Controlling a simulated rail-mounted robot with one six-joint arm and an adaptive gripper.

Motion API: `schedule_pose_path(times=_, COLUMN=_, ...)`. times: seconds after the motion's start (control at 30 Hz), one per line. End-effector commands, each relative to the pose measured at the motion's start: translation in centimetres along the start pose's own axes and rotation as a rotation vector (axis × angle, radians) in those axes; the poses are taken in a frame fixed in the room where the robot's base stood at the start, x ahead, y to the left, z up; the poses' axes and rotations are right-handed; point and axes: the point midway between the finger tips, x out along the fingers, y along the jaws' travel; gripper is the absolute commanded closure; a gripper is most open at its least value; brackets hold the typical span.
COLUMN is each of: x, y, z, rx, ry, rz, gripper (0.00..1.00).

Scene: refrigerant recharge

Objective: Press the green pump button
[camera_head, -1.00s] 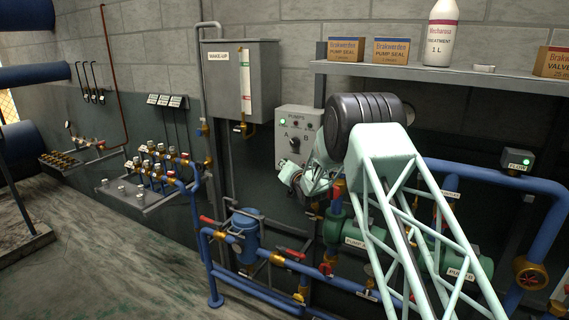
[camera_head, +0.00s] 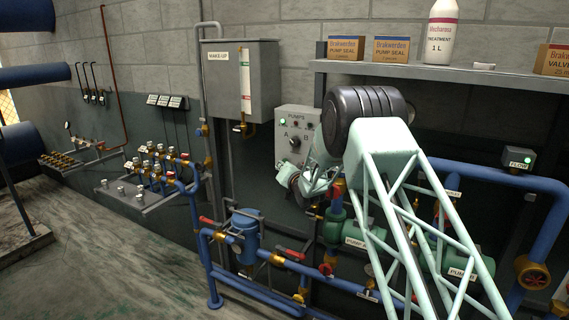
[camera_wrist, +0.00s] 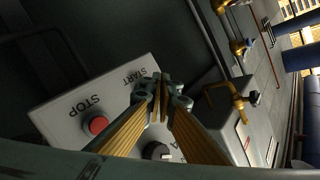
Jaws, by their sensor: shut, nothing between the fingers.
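The grey pump panel (camera_head: 289,116) is on the wall, with a black A/B knob (camera_head: 294,142) and a lit green lamp (camera_head: 282,121). My gripper (camera_wrist: 162,82) is shut and empty, its fingertips in front of the panel by the START label (camera_wrist: 130,76) in the wrist view. The green button is not visible; the fingers cover the area beside START. The red STOP button (camera_wrist: 95,126) is to the left of the fingers, apart from them. Whether the tips touch the panel cannot be told. In the head view my gripper is at the panel's lower part.
Blue pipes (camera_head: 480,172) and green pumps (camera_head: 335,225) stand below and right of the panel. A grey make-up box (camera_head: 261,80) hangs at upper left of it. A shelf (camera_head: 430,75) with boxes and a bottle (camera_head: 441,32) is above my arm.

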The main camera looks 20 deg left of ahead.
Motion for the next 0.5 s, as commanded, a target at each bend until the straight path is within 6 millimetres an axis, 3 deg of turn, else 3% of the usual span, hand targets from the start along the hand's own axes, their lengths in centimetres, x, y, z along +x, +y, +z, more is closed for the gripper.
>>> schedule_pose_path(times=0.5, x=-1.8, y=-1.4, z=1.4, rx=0.000, ry=0.000, rz=-0.001, gripper=1.00)
